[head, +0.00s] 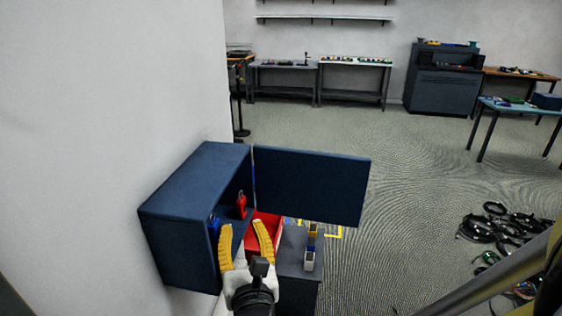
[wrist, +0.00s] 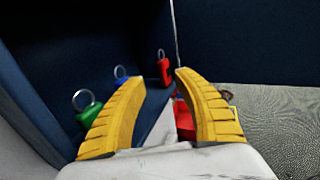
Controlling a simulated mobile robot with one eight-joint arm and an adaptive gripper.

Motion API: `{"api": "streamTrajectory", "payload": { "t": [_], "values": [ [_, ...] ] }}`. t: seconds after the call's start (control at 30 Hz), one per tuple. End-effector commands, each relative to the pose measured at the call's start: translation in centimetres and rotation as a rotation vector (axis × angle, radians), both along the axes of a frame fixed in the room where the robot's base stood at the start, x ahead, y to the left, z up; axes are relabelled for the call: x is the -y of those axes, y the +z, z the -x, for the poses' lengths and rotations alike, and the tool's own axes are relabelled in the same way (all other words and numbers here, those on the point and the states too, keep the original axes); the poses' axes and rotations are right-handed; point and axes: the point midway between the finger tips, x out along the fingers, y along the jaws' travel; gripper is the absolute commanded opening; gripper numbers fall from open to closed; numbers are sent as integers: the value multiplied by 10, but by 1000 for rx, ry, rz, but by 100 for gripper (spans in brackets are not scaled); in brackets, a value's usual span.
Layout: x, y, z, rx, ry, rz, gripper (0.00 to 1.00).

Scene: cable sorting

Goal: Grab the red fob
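The red fob (head: 241,207) hangs inside the open blue cabinet (head: 190,188), near the door side. In the wrist view the red fob (wrist: 164,71), with a metal ring at its top, shows just beyond the gap between my fingertips, nearer the right one. My gripper (head: 242,225) has yellow ribbed fingers spread apart, with nothing held between them. It also shows in the wrist view (wrist: 160,80). In that view a blue fob (wrist: 121,76) and a green fob (wrist: 90,113) hang to the left, partly behind the left finger.
The cabinet door (head: 312,185) stands open to the right. A red bin (head: 266,228) sits low beside my right finger, with a dark grey stand (head: 297,262) to its right. The cabinet's side wall is close on the left. Tangled cables (head: 497,226) lie on the floor at right.

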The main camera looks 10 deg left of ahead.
Motion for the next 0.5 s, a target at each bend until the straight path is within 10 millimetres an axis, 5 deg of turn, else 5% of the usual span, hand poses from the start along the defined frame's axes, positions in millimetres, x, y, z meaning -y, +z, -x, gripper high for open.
{"api": "streamTrajectory", "payload": {
  "t": [0.5],
  "values": [
    [-19, -1, -71, -2, -4, -3, 37]
  ]
}}
